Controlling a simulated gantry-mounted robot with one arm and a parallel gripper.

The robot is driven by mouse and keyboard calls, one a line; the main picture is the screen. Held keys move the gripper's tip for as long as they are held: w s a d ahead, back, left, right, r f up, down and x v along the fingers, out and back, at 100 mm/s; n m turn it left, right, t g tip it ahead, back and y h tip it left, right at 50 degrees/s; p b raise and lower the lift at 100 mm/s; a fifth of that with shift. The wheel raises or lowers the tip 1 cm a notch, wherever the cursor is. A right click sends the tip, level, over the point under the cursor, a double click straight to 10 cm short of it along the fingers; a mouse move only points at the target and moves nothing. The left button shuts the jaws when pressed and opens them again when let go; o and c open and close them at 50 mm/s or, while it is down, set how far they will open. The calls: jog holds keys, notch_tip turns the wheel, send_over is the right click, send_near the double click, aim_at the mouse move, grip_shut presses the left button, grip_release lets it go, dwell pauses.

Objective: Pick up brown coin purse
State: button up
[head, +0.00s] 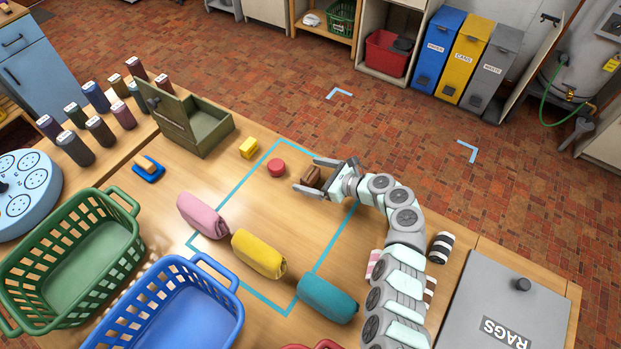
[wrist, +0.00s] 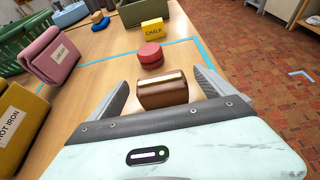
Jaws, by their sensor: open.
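The brown coin purse (head: 311,178) lies on the wooden table near the right edge of the blue taped outline. It is a small brown block-like pouch with a pale strip along its top, clear in the wrist view (wrist: 162,92). My gripper (head: 308,176) is open, with one finger on either side of the purse. In the wrist view my gripper's fingers (wrist: 160,85) show a gap to the purse on both sides. The purse's lower near part is partly hidden by the gripper body.
A red round tin (head: 277,168) sits just beyond the purse, with a yellow chalk box (head: 248,148) behind it. Pink (head: 203,215), yellow (head: 259,253) and teal (head: 328,299) rolled bundles lie to the left and front. Bare table lies between them and the purse.

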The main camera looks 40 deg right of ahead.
jog(key=x, duration=0.3)
jog(key=shift+w+f+b, duration=0.1)
jog(key=shift+w+b, duration=0.15)
jog(key=shift+b, duration=0.05)
jog(key=c, duration=1.5)
